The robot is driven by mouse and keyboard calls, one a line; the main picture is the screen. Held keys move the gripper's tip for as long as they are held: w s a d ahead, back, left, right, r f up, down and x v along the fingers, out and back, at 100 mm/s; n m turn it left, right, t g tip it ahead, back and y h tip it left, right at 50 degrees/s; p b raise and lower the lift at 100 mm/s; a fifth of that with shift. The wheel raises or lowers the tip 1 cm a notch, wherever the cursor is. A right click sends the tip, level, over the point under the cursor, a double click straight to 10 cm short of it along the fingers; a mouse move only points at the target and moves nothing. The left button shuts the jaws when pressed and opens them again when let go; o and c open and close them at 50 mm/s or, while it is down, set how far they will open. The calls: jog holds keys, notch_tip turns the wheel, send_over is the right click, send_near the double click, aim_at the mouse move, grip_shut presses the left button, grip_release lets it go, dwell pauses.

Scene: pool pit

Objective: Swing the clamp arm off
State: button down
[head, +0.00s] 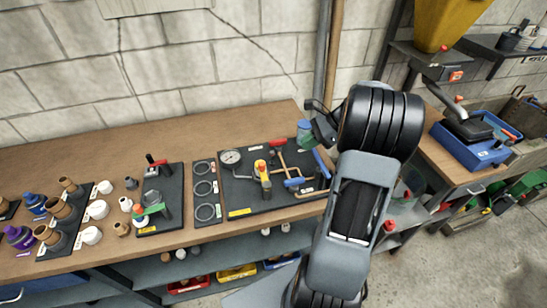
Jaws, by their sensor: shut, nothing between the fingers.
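A small clamp-like fixture (152,197) stands on a black board on the wooden bench, left of centre. It has a dark arm with a red grip (157,161) at its back and a green and red part at its front. Its fine parts are too small to tell whether the arm is closed down. My gripper (316,122) is shut and empty, above the right end of the bench, well to the right of the fixture. My own arm hides part of the bench's right end.
A black board with a gauge (231,157), a yellow tool and a hammer lies between the fixture and my gripper. Rings (204,188) lie beside it. Several pots and bottles stand at left. A blue tray (482,155) is at right; pipes rise behind my gripper.

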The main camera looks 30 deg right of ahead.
jog(key=shift+d, duration=0.2)
jog(key=p, duration=0.2)
send_near(263, 171)
notch_tip(263, 171, down, 3)
jog(key=w+a, duration=0.2)
jog(key=shift+a+f, duration=0.15)
jog(key=shift+a, duration=0.45)
